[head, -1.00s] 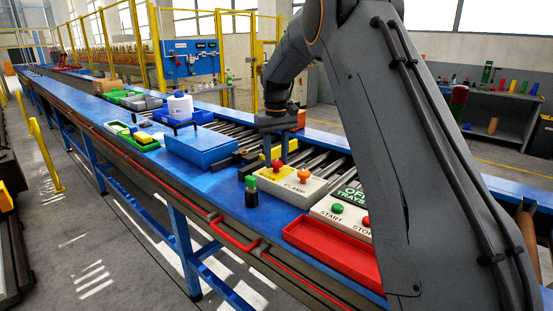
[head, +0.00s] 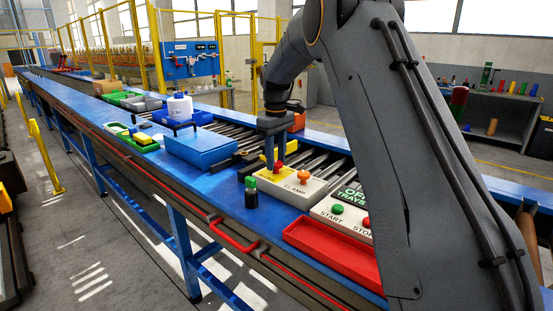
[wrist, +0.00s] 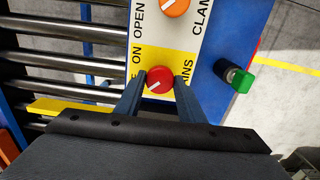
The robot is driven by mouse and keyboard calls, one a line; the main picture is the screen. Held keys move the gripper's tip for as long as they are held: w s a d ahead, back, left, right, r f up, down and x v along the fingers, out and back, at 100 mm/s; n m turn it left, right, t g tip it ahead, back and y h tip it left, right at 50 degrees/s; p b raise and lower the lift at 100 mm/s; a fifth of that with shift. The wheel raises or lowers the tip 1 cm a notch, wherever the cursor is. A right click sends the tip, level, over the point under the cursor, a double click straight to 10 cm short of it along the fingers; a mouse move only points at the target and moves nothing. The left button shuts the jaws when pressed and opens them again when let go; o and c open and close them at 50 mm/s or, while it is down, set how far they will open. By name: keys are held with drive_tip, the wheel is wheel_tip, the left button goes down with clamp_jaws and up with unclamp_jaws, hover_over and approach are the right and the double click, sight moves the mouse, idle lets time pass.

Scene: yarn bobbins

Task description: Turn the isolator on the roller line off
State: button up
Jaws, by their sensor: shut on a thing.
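The isolator is a red round knob (wrist: 160,80) with a slanting white mark. It sits on the yellow part of a white control box, beside the letters "ON" and partly covered "MAINS" lettering. I cannot tell which end of the mark is the pointer. The red knob (head: 277,165) also shows in the head view. My gripper (wrist: 158,84) points down and is shut on the red knob, one finger on each side. In the head view my gripper (head: 275,160) stands over the box's far left end. The fingers hide some lettering.
An orange knob (head: 303,176) is on the same box (head: 298,192), near "OPEN" and "CLAMP". A START/STOP box (head: 340,215) and a red tray (head: 330,247) lie nearer. A blue box (head: 200,150) stands left.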

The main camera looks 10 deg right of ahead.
sight(276, 162)
drive_tip(key=shift+w+r, duration=0.1)
drive_tip(key=shift+r, duration=0.05)
drive_tip(key=o, duration=1)
drive_tip(key=shift+o, duration=0.2)
wheel_tip(276, 162, up, 8)
drive_tip(key=b, duration=0.2)
drive_tip(key=shift+b, duration=0.3)
